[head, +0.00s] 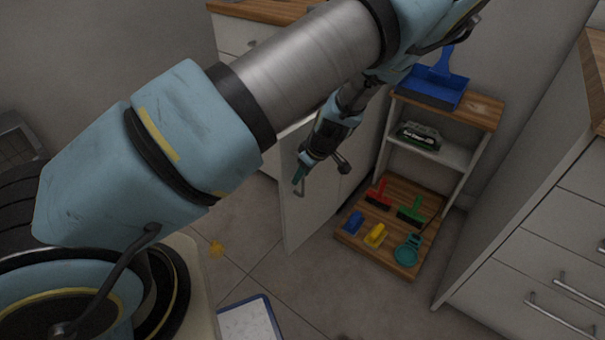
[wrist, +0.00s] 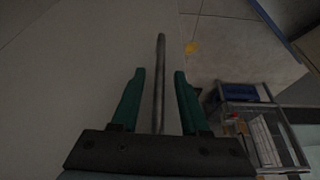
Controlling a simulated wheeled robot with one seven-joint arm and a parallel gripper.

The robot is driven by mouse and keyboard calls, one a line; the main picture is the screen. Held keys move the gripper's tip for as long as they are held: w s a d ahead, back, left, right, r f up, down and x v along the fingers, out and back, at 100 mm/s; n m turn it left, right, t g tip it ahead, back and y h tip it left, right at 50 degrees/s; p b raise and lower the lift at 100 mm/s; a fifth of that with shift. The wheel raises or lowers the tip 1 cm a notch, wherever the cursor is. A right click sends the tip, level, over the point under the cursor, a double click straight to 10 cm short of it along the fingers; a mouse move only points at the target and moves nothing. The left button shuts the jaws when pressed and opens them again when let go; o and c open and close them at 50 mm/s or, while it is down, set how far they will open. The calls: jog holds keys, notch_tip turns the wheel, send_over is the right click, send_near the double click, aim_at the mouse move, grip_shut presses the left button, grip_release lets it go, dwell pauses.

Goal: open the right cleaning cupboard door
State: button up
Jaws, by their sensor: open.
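A pale door panel (head: 300,221) stands swung out into the room, beside the open shelves of the cleaning cupboard (head: 456,158). A bar handle (head: 299,188) is on its face; it also shows as a long grey bar in the wrist view (wrist: 160,85). My gripper (head: 299,176) is at this handle. In the wrist view my gripper (wrist: 160,72) has its two teal fingers apart, one on each side of the bar, with gaps visible. The door's hinge side is partly hidden by my arm.
The cupboard holds a blue dustpan (head: 434,88) on top, a dark boxy item (head: 419,136) on the shelf and several brushes below. Drawers (head: 545,265) stand at right.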

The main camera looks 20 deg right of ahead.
jog(key=v, duration=1)
jog(key=shift+r+p, duration=0.4)
jog(key=shift+s+d, duration=0.1)
jog(key=shift+s, duration=0.1)
